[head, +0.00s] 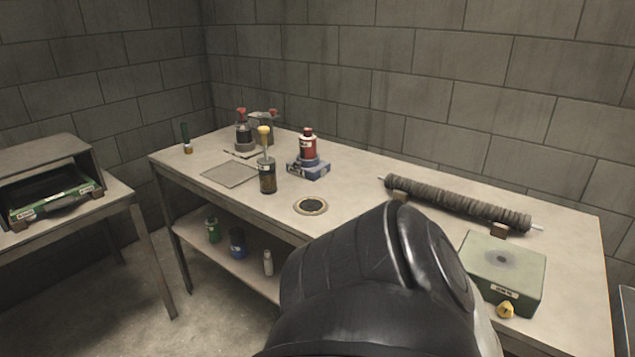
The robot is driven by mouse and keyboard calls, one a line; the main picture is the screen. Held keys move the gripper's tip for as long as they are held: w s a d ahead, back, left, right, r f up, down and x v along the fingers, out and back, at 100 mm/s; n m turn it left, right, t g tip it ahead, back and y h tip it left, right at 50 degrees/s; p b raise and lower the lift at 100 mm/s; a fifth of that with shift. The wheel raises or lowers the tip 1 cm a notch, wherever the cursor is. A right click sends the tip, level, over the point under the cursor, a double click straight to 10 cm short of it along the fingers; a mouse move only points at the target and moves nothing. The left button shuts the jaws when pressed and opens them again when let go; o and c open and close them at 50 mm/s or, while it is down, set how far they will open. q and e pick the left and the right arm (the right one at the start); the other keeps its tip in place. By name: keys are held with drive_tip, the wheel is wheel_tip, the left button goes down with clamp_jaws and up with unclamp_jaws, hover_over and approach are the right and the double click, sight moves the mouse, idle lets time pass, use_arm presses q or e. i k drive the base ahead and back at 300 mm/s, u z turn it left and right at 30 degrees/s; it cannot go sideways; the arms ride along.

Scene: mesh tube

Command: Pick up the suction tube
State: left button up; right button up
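A dark grey ribbed tube (460,203), which looks like the suction tube, lies on its side along the back right of the long table. A thin pale rod sticks out of both its ends. It rests on small brown blocks, one near each end (499,230). A large black link of my own arm fills the bottom middle and hides part of the table's front. Neither of my grippers is in view, and nothing is seen touching the tube.
The long table (350,175) stands against a block wall. A green box (502,268) with a small yellow object (505,310) sits in front of the tube. A round disc (311,206), brush jar (267,178), red bottle (308,146) and mesh sheet (230,174) lie left.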

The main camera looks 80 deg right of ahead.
sight(267, 169)
drive_tip(key=k, duration=0.5)
drive_tip(key=z, duration=1.05)
